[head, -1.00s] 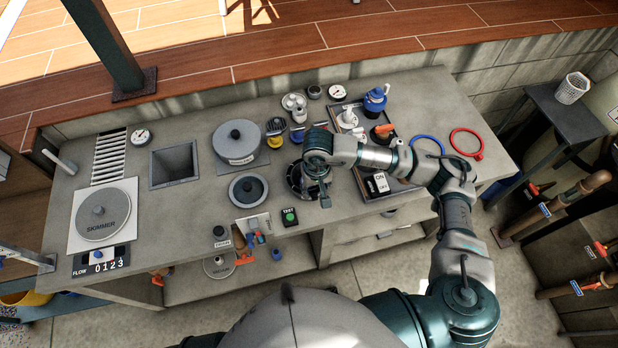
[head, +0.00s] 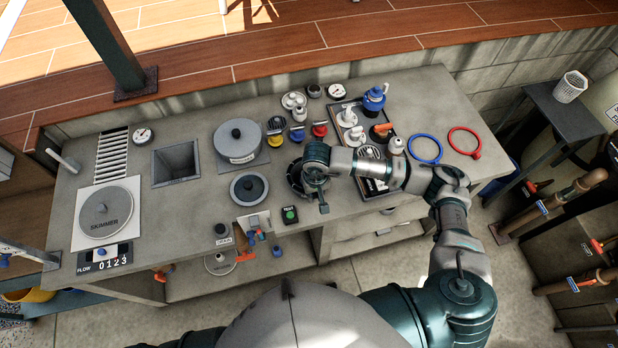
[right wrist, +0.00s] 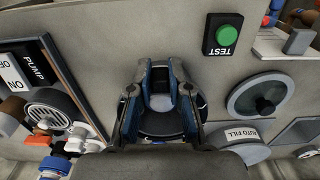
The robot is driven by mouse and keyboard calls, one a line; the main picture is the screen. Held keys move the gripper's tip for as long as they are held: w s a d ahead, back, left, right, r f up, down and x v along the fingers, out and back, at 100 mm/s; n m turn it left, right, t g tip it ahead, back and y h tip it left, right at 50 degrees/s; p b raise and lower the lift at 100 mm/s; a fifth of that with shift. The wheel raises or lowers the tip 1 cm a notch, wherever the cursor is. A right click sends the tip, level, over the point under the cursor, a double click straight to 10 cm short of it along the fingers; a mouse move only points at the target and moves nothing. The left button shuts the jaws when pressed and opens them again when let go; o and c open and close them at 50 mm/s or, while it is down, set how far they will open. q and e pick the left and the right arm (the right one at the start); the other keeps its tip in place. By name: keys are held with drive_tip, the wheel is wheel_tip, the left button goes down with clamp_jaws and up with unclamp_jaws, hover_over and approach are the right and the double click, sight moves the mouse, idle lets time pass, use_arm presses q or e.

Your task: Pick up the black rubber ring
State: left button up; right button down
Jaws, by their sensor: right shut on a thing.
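A dark round rim (head: 296,181), which looks like the black rubber ring, shows on the counter beside and partly under my right gripper (head: 318,188). The arm and gripper hide much of it in the head view. In the right wrist view, my right gripper (right wrist: 163,108) points down at the counter, with a dark round piece (right wrist: 161,124) between and below its fingers. The gripper is shut on the black rubber ring, as far as the partly hidden view shows. I cannot tell whether the ring is off the counter. My left gripper is out of view.
A green TEST button (head: 290,215) and a grey round lid (head: 248,189) are close left of the gripper. A dark tray (head: 375,190) with pump switch and valves is to the right. Blue (head: 425,149) and red (head: 465,142) rings lie farther right.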

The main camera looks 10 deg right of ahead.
drive_tip(key=shift+r, duration=0.1)
drive_tip(key=shift+r+b, duration=0.35)
drive_tip(key=shift+r, duration=0.25)
wheel_tip(320, 180, up, 2)
drive_tip(key=shift+r+b, duration=0.1)
drive_tip(key=shift+b, duration=0.35)
drive_tip(key=s+a+r+b, duration=0.1)
drive_tip(key=s+a+b, duration=0.1)
drive_tip(key=s, duration=1.3)
drive_tip(key=shift+s+a+r+b, duration=0.2)
drive_tip(key=shift+s+a+b, duration=0.2)
drive_tip(key=shift+b, duration=0.35)
drive_tip(key=shift+w, duration=0.1)
